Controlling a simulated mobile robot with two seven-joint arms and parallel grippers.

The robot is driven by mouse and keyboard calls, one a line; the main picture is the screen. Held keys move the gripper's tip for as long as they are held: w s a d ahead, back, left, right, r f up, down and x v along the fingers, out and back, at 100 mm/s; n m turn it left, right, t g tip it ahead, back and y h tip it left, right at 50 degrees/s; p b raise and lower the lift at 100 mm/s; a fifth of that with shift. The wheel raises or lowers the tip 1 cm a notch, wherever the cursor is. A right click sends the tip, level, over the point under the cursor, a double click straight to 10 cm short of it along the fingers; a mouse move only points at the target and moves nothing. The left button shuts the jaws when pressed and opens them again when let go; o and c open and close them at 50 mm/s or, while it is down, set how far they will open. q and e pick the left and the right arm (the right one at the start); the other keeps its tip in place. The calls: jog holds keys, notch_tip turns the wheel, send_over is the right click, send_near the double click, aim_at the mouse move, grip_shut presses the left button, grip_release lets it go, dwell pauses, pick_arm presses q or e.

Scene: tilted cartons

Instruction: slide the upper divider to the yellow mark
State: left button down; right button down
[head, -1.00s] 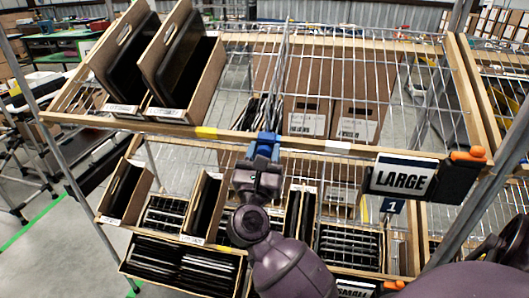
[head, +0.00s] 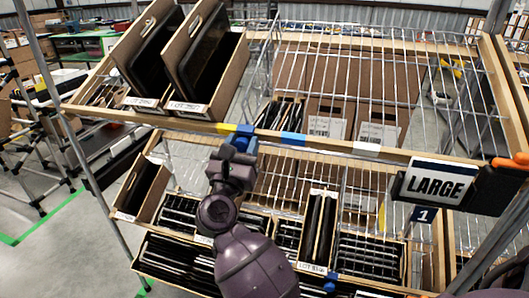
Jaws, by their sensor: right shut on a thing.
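The upper divider (head: 262,72) is a thin wire panel standing on the upper wire shelf, right of the two tilted cartons with dark flat items. Its front end meets the shelf's wooden front rail at a blue piece. My right gripper (head: 241,138) is shut on the divider's front end there, partly hiding it. The yellow mark (head: 223,128) is on the front rail, directly left of the gripper, which is at or just beside the mark's right end. My left gripper is not in view.
A blue mark (head: 293,138) and a white mark (head: 367,148) lie farther right on the rail. An open carton (head: 213,75) stands close left of the divider. Brown cartons (head: 327,117) stand to its right. A LARGE sign (head: 437,184) hangs at right; filled bins are below.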

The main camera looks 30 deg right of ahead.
aim_at(226, 131)
jog(key=w+a+b, duration=0.1)
jog(key=w+a, duration=0.2)
jog(key=shift+w+f, duration=0.1)
jog(key=shift+w, duration=0.15)
jog(key=shift+w+a, duration=0.1)
jog(key=shift+r, duration=0.2)
jog(key=c, duration=1)
grip_release()
jog(key=shift+c, duration=0.2)
jog(key=shift+o, duration=1.3)
jog(key=shift+w+a, duration=0.15)
jog(key=shift+f, duration=0.15)
